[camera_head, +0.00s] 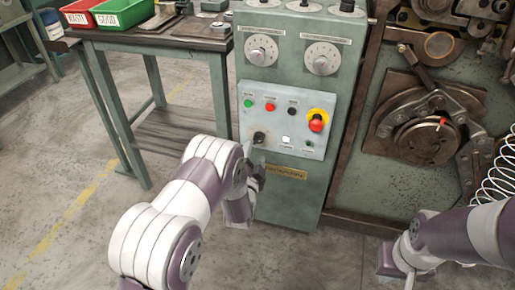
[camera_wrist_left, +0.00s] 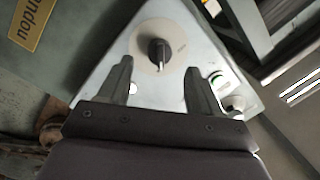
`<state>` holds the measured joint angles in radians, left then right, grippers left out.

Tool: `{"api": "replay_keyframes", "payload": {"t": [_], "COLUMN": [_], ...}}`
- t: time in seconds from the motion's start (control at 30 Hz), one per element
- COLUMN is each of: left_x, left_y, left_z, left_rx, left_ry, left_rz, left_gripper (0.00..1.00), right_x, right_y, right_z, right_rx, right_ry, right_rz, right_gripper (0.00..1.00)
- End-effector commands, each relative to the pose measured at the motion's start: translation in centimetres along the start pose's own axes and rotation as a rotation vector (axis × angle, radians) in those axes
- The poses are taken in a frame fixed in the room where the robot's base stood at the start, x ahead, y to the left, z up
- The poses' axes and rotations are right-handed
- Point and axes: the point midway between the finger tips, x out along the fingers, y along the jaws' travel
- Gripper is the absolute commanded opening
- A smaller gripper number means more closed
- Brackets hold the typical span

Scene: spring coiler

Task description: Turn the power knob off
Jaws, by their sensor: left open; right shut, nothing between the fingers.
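The power knob (camera_head: 259,138) is a small black rotary knob at the lower left of the light grey control panel (camera_head: 300,95). In the left wrist view the knob (camera_wrist_left: 159,52) sits on a round pale dial plate, its grip bar roughly upright in the picture. My left gripper (camera_head: 256,165) is just below the knob in the head view. In the wrist view its open fingers (camera_wrist_left: 158,68) point at the panel, with the knob seen between and slightly beyond the tips. Contact is not visible. My right gripper (camera_head: 391,262) is shut and empty at the lower right, away from the panel.
The panel also carries green, red and black buttons and a red emergency stop (camera_head: 317,121) on yellow. Two dials (camera_head: 261,50) are above. A workbench (camera_head: 165,42) with red and green bins stands left; the coiling machine (camera_head: 430,130) and a wire spring (camera_head: 497,170) are right.

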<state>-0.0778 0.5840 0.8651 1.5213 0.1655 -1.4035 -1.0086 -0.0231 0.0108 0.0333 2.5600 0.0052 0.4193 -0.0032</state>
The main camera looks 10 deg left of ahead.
Motion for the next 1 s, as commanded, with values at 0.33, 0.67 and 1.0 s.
{"api": "replay_keyframes", "payload": {"t": [0.33,0.67,1.0], "left_x": [5.3,5.4,5.4], "left_y": [0.1,0.0,0.0], "left_z": [0.1,0.0,0.0], "left_rx": [-0.002,-0.002,-0.012], "left_ry": [-0.001,-0.001,-0.001], "left_rz": [0.001,0.001,0.002], "left_gripper": [0.64,0.41,0.08], "right_x": [1.7,1.6,1.6], "right_y": [0.0,0.0,0.0], "right_z": [0.2,0.2,0.2], "right_rx": [0.000,0.000,0.000], "right_ry": [0.000,0.000,0.000], "right_rz": [0.000,0.000,0.000], "right_gripper": [0.00,0.00,0.00]}}
